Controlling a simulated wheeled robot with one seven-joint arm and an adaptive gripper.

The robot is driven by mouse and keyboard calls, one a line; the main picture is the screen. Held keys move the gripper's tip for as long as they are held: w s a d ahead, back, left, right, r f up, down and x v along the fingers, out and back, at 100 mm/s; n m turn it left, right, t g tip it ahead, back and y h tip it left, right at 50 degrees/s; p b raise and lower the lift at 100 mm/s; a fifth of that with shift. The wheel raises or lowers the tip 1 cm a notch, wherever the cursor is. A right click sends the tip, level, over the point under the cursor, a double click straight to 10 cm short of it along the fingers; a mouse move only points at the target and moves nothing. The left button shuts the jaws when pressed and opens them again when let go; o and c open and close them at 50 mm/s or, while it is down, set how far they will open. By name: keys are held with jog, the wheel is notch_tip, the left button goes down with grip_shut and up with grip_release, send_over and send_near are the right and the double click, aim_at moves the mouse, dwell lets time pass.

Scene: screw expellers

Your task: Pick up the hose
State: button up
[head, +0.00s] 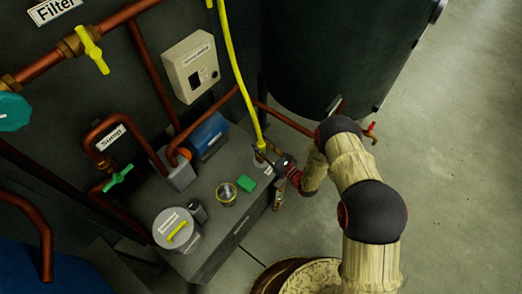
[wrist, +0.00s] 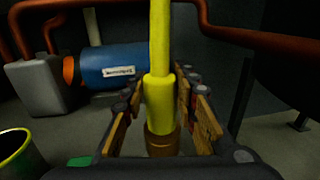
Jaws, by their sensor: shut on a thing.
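The yellow hose (head: 234,62) hangs from the top of the head view and runs down to the right end of the grey bench. In the wrist view the hose (wrist: 160,45) stands upright, with a thicker yellow collar and a brass end fitting (wrist: 160,142) at its lower end. My gripper (head: 264,154) is at the hose's lower end. In the wrist view my gripper (wrist: 160,105) has one finger on each side of the collar and is shut on it. Whether the brass end touches anything beneath is hidden.
The grey bench (head: 225,246) carries a blue motor (head: 208,134), a green block (head: 246,183), a small round cup (head: 227,193) and a lidded grey pot (head: 176,228). A large dark tank (head: 335,55) stands behind my arm. Copper pipes run at left. Open floor (head: 460,170) lies at right.

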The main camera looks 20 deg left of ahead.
grip_shut()
jog(key=shift+r, duration=0.1)
